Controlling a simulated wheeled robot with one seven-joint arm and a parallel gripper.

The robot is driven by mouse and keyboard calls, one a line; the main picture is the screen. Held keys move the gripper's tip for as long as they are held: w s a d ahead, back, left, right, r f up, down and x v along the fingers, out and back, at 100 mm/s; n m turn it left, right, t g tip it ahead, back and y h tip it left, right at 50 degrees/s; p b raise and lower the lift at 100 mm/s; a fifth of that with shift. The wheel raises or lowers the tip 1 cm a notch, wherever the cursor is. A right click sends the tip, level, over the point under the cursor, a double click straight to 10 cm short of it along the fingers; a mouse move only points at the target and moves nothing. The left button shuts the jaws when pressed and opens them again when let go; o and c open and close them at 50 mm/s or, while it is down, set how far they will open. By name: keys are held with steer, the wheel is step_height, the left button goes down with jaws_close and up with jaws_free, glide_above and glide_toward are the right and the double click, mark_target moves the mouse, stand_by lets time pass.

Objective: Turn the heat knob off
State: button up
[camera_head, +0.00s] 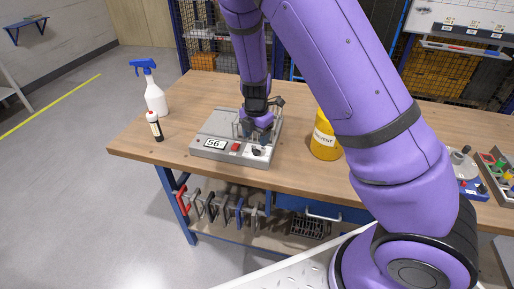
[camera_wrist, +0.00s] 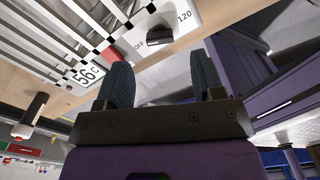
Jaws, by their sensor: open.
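The heat knob (camera_wrist: 160,37) is small and dark, on the light front panel of a grey heater unit (camera_head: 211,127). In the wrist view it lies just beyond and between my fingertips, between the printed marks OFF and 120. Its exact pointing is hard to read. In the head view the knob (camera_head: 256,151) is at the unit's front right. My gripper (camera_wrist: 161,62) is open, with nothing between its fingers and a gap to the knob. In the head view my gripper (camera_head: 258,134) hangs over the unit's right part, partly hiding it.
The unit's display (camera_head: 214,143) reads 56, beside a red button (camera_head: 236,147). A yellow solvent can (camera_head: 323,140) stands close on the right. The wooden table (camera_head: 200,88) is clear behind.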

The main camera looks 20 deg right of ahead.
mark_target(256, 149)
step_height(256, 149, down, 6)
steer(key=shift+r, duration=0.15)
stand_by(0.3)
steer(key=c, duration=0.9)
